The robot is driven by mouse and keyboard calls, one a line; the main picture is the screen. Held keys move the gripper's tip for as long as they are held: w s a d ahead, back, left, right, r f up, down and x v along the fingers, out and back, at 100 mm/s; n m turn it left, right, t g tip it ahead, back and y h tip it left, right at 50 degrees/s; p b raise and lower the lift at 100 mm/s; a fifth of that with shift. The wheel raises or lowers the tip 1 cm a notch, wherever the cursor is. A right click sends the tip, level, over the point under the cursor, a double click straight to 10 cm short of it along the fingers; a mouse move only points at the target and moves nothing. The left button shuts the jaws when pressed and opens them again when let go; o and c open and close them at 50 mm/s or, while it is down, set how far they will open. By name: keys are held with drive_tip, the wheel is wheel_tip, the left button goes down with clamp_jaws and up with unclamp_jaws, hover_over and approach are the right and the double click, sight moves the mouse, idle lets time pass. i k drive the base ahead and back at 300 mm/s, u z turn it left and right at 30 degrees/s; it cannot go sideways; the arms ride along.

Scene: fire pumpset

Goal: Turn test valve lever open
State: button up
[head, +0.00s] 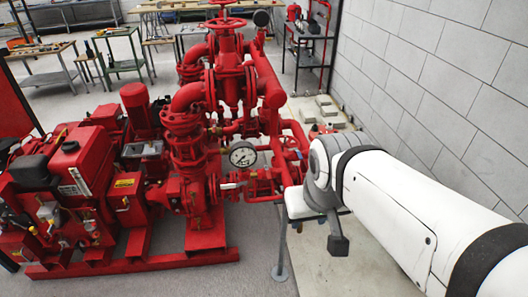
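A red fire pumpset (190,150) with flanged pipes and handwheels fills the left and middle of the head view. A small pale lever-like part (231,186) sits on the pipework below a round white pressure gauge (242,154); I cannot tell for sure whether it is the test valve lever. My white arm comes in from the right, its wrist beside the pump's right-hand pipes. My gripper (302,204) is at the wrist's lower left, to the right of the gauge and the pale part. Its fingers are too small and hidden to show their opening, and no held thing shows.
A grey block wall (440,75) runs along the right side. Workbenches with tools, such as a green one (122,62), stand at the back left. A dark shelf rack (306,45) stands at the back. Grey floor (262,260) is clear in front of the pump.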

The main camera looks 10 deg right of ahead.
sight(267, 172)
drive_tip(key=u, duration=0.05)
drive_tip(key=i, duration=1)
drive_tip(key=z, duration=0.05)
